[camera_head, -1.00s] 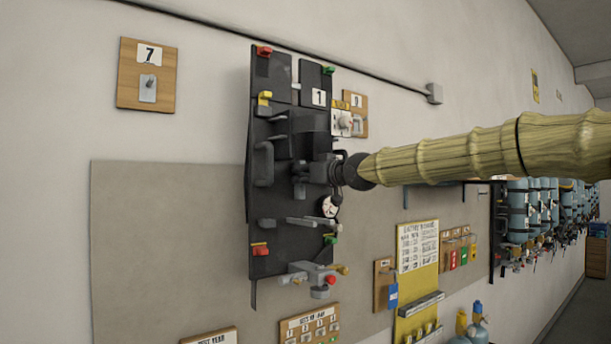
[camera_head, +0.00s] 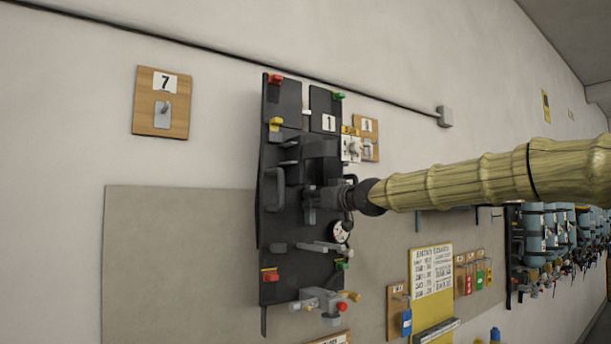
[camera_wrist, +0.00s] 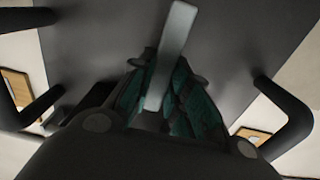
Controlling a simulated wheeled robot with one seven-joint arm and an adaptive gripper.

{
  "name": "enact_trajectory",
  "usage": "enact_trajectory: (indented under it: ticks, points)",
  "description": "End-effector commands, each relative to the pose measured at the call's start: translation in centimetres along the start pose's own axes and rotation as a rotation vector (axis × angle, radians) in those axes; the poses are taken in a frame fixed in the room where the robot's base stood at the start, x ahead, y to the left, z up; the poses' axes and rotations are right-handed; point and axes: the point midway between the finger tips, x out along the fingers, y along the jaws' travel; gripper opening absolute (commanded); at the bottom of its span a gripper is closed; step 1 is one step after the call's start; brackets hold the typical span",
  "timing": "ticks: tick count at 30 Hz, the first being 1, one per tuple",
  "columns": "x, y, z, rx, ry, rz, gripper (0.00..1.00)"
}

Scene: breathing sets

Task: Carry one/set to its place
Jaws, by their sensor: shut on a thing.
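The breathing set with label 1 (camera_head: 272,235) is a tall black backplate with grey fittings, red, yellow and green clips and a round gauge. It hangs upright in the middle of the head view, in front of the wall. My gripper (camera_head: 322,197), at the end of my sleeved arm, is shut on the set at about mid-height. In the wrist view my gripper (camera_wrist: 160,100) closes around a pale grey bar (camera_wrist: 172,50), with the dark backplate (camera_wrist: 225,50) filling the view behind. Which part the fingertips grip is partly hidden.
A wooden plaque numbered 7 (camera_head: 161,103) with an empty hook is on the wall at upper left. Another plaque (camera_head: 369,150) is partly hidden behind the set. Several blue-cylinder sets (camera_head: 545,235) line the wall at right. A yellow notice board (camera_head: 432,312) is at lower right.

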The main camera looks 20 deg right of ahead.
Motion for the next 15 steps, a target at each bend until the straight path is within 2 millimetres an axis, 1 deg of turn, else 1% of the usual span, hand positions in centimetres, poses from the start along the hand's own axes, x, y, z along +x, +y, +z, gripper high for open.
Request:
enact_trajectory:
  ticks: [1,15]
  points:
    - [-0.09,-0.06,-0.55,-0.001,0.008,0.0,0.0]
    - [-0.03,-0.07,-0.12,-0.002,0.009,-0.001,0.0]
